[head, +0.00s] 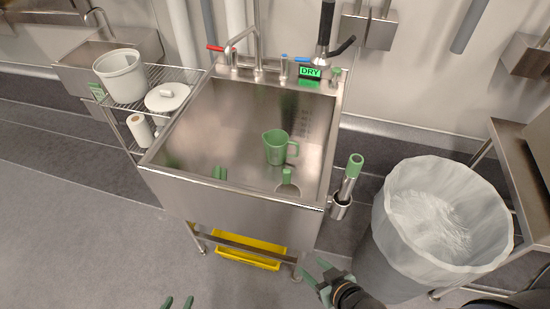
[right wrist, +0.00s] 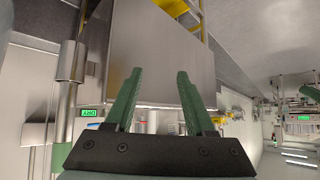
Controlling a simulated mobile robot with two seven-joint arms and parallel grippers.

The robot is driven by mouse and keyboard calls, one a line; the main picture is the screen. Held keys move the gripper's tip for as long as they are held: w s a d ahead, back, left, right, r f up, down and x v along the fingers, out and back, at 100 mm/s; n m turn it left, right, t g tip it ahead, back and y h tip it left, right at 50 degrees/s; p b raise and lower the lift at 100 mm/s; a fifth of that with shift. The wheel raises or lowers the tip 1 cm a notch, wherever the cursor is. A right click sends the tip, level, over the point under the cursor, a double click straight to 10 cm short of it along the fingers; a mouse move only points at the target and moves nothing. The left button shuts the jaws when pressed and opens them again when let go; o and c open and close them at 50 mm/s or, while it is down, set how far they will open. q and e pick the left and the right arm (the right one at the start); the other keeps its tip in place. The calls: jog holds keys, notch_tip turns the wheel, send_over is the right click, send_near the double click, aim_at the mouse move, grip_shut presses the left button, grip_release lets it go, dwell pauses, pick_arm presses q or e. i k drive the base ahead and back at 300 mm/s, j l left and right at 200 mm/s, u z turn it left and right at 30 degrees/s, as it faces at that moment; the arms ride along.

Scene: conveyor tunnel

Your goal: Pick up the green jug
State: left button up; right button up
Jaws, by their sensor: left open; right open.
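The green jug (head: 275,148) stands upright inside the steel sink basin (head: 240,200), with its handle towards the right. My right gripper (head: 317,271) is open and empty in front of the sink's front right corner, outside and below the rim. In the right wrist view its two green fingers (right wrist: 156,88) are spread with nothing between them. The jug does not show clearly in the right wrist view.
A green-handled tool (head: 287,179) lies in the basin near the jug. A green-topped tool (head: 352,170) stands in a holder on the sink's right side. A bin with a clear liner (head: 440,205) stands right, a wire rack (head: 110,105) left. A tap (head: 257,55) rises behind.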

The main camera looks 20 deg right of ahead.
aim_at(276, 142)
jog(key=k+j, duration=0.2)
jog(key=j, duration=0.15)
jog(key=k+j, duration=0.2)
jog(key=j, duration=0.15)
jog(key=i+u, duration=0.2)
jog(key=i, duration=0.75)
jog(key=i+l+z, duration=0.25)
jog(key=i, duration=0.3)
jog(key=k+j, duration=0.05)
jog(key=j, duration=0.05)
